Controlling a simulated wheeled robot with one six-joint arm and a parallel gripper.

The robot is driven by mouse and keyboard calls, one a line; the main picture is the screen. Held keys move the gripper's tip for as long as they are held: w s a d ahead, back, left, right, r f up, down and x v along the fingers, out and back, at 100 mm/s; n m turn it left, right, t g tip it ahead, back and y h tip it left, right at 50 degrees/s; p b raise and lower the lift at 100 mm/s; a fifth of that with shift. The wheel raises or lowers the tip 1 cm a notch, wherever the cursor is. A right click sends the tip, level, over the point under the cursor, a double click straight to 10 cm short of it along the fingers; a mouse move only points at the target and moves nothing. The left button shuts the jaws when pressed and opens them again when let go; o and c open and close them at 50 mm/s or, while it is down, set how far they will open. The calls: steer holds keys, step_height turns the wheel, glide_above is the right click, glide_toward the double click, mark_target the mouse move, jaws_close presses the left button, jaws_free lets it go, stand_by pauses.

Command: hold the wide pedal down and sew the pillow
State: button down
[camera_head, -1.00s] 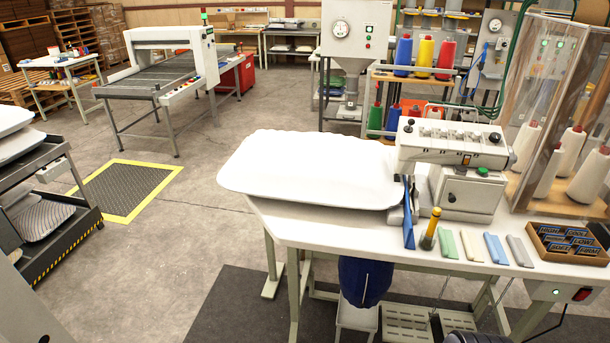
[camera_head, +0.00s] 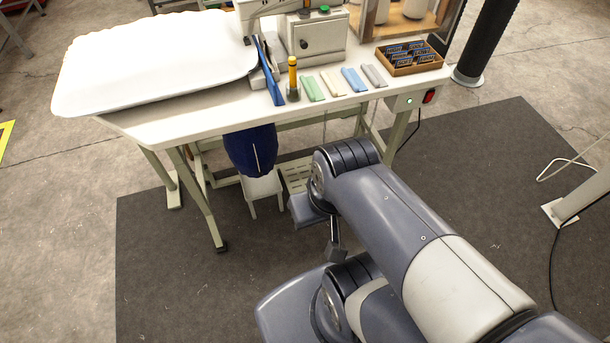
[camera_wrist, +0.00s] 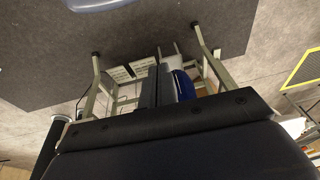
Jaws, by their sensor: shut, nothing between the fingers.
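The white pillow (camera_head: 160,60) lies flat on the sewing table, its right end against the sewing machine (camera_head: 312,38). Pale slatted pedal plates (camera_head: 297,172) sit low under the table, partly hidden by my arm. In the wrist view, two slatted plates (camera_wrist: 118,74) show on the floor beyond my fingers; I cannot tell for sure which is the wide pedal. My gripper (camera_wrist: 160,70) is shut and empty, pointing toward the table's underside, apart from the plates. In the head view my arm hides most of the gripper.
A dark blue bag (camera_head: 252,150) hangs below the table above a small white stool (camera_head: 262,188). Table legs (camera_head: 200,205) frame the space beneath. Coloured strips (camera_head: 354,79) and a brown tray (camera_head: 415,62) lie on the tabletop. The dark floor mat (camera_head: 170,270) has free room.

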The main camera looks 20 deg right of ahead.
steer(key=w+d+f+n+g+b, duration=0.1)
steer(key=w+f+n+b, duration=0.5)
steer(key=f+b, duration=0.55)
steer(key=w+d+f+n+g+h+b, duration=0.15)
steer(key=w+f+n+b, duration=0.25)
steer(key=w+f+b, duration=0.75)
steer(key=w+d+f+n+b, duration=0.2)
steer(key=w+f+n+b, duration=0.4)
steer(key=f, duration=0.9)
steer(key=w+d+f+n+b, duration=0.1)
steer(key=f+b, duration=0.5)
steer(key=f, duration=0.7)
steer(key=w+f+n+g+b, duration=0.1)
steer(key=w+f+n+b, duration=0.2)
steer(key=f, duration=1.1)
steer(key=w+d+f+n+g+b, duration=0.1)
steer(key=f+n+b, duration=0.4)
steer(key=f+b, duration=0.5)
step_height(320, 180, down, 4)
steer(key=shift+w+d+r+n, duration=0.1)
steer(key=shift+w+d+n, duration=0.25)
steer(key=shift+w, duration=0.2)
steer(key=shift+h, duration=0.25)
